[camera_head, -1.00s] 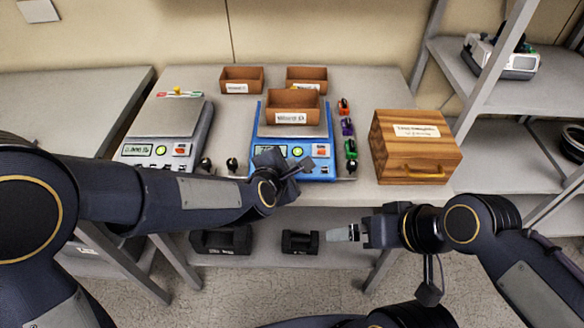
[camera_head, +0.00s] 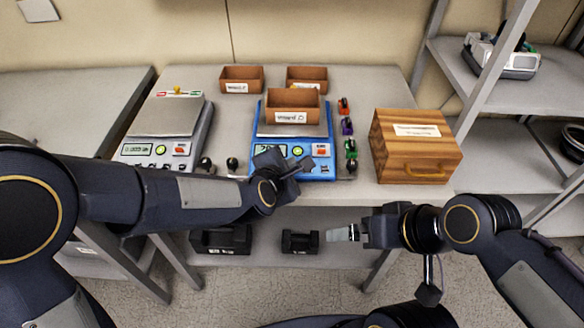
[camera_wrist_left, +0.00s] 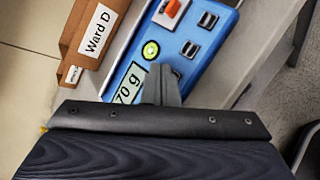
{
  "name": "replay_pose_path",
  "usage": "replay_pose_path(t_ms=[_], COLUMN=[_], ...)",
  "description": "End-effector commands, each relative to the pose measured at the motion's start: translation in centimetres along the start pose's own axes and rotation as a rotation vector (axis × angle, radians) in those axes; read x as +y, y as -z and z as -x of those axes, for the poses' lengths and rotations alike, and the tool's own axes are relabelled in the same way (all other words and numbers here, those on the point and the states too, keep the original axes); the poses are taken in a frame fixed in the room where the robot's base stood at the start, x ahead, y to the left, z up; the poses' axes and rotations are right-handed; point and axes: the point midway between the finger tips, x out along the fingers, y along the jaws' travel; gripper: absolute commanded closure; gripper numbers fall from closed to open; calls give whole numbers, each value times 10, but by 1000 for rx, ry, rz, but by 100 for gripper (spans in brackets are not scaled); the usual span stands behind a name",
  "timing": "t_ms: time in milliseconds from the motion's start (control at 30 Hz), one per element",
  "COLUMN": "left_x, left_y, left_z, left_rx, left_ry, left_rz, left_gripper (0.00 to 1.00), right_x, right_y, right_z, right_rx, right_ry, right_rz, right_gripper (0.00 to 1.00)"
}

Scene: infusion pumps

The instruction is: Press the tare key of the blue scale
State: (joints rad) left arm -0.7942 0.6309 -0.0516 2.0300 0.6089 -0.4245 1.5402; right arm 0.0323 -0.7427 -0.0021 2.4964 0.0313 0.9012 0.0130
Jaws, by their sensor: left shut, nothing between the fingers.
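The blue scale (camera_head: 318,172) stands at the table's front edge with a brown "Ward D" bin (camera_head: 293,99) on its pan. In the left wrist view its blue panel (camera_wrist_left: 217,42) shows a display (camera_wrist_left: 129,85) reading "70 g", partly hidden, a lit round yellow-green key (camera_wrist_left: 151,49), an orange-red switch (camera_wrist_left: 172,12) and two dark keys (camera_wrist_left: 199,35). My left gripper (camera_head: 304,165) is shut and empty over the panel's front; its fingertips (camera_wrist_left: 162,72) appear beside the display, near the round key. Contact cannot be told. My right gripper (camera_head: 345,233) hangs before the lower shelf, its jaw state unclear.
A grey scale (camera_head: 165,118) stands left of the blue one. Two brown bins (camera_head: 241,79) (camera_head: 306,77) stand behind. Small coloured items (camera_head: 349,146) line its right side, then a wooden box (camera_head: 410,150). Black containers (camera_head: 300,242) sit on the lower shelf.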

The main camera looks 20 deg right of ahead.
Motion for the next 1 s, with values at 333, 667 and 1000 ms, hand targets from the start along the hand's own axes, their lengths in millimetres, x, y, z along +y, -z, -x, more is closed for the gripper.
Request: replay_pose_path(t_ms=[333,667,1000], left_x=[-3,-4,-6], left_y=[3,4,6], left_z=[-5,-5,-8], left_rx=[-1,0,0], left_ry=[-1,0,0], left_rz=[1,1,0], left_gripper=[100,100,100], right_x=[3,4,5], right_y=[-4,-4,-6], right_z=[-7,-8,-11], right_rx=[0,0,0], right_ry=[0,0,0], right_rz=[0,0,0], right_gripper=[0,0,0])
